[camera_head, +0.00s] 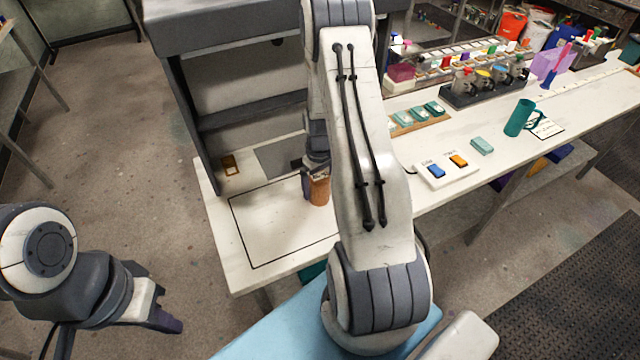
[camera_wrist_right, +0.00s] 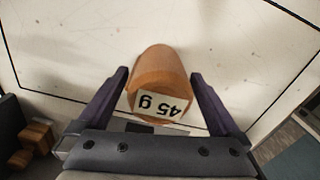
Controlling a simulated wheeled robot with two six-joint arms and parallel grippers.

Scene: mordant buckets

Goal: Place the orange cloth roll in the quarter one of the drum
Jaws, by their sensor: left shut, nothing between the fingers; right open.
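An orange-brown cylinder (camera_head: 319,190) with a white "45 g" label stands on the white table inside a black-outlined area. I take it for the orange cloth roll. In the right wrist view the cylinder (camera_wrist_right: 160,70) is between the fingers of my right gripper (camera_wrist_right: 160,78), which is open around it. In the head view my right gripper (camera_head: 316,170) is partly hidden behind my arm. My left gripper (camera_head: 165,318) is shut and empty, low at the left, off the table. I cannot make out a drum with quarters; my right arm hides part of the table.
A grey shelf frame (camera_head: 190,130) stands at the table's left. To the right are a panel with blue and orange buttons (camera_head: 447,168), a teal block (camera_head: 482,146), a teal mug (camera_head: 519,118) and a dark rack (camera_head: 485,88). The outlined area (camera_head: 265,230) is otherwise clear.

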